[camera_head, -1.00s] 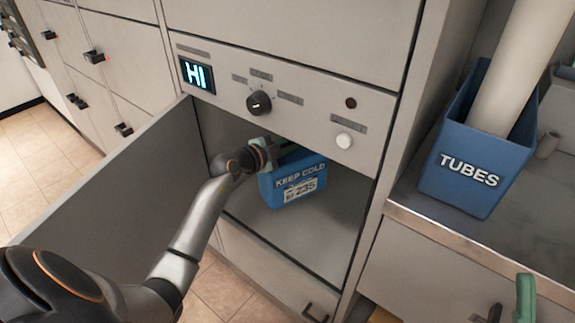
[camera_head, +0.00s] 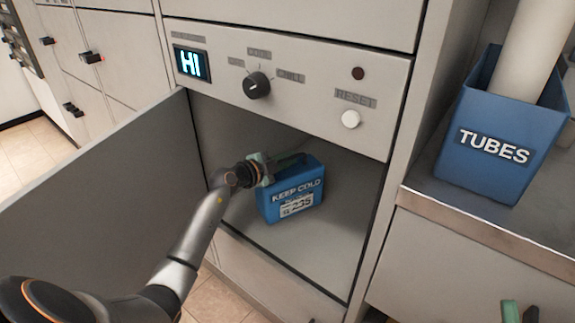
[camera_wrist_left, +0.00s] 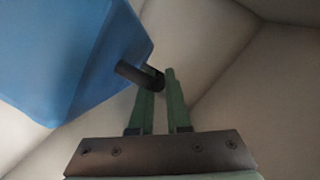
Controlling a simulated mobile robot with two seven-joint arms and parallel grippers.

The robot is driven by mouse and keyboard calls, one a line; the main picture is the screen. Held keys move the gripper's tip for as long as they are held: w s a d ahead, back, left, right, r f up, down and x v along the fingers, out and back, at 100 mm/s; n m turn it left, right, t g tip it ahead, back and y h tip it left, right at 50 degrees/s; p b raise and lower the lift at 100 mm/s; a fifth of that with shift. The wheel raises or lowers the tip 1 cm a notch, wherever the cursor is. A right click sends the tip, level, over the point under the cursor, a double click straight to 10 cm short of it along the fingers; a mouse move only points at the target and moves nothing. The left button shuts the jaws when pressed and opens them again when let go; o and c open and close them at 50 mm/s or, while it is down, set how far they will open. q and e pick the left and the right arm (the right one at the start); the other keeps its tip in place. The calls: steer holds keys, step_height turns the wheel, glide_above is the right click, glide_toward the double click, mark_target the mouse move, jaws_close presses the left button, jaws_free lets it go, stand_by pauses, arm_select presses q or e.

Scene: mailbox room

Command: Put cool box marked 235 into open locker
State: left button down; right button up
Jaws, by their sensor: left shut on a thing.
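The blue cool box (camera_head: 291,188), labelled KEEP COLD and 235, is inside the open locker (camera_head: 335,225), low over or on its floor; I cannot tell if it touches. My left gripper (camera_head: 266,166) reaches in past the open door and is shut on the box's dark handle. In the left wrist view, the green fingers (camera_wrist_left: 160,80) close around the dark handle bar (camera_wrist_left: 138,75), with the blue box (camera_wrist_left: 70,60) at upper left. A green and dark part of my right gripper (camera_head: 512,312) shows at the bottom right edge, mostly cut off.
The locker door (camera_head: 110,190) stands open to the left. Above the opening is a panel with a HI display (camera_head: 191,64), a dial (camera_head: 257,85) and a white reset button (camera_head: 350,119). A blue TUBES bin (camera_head: 495,150) stands on the counter at right.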

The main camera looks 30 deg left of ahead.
arm_select(q)
steer(key=shift+r, duration=0.3)
arm_select(e)
steer(key=shift+r, duration=0.2)
arm_select(q)
steer(key=c, duration=1.3)
jaws_free()
steer(key=shift+f, duration=0.3)
steer(key=o, duration=0.4)
arm_select(e)
steer(key=shift+d, duration=0.1)
arm_select(q)
steer(key=shift+r, duration=0.15)
arm_select(e)
steer(key=shift+f, duration=0.1)
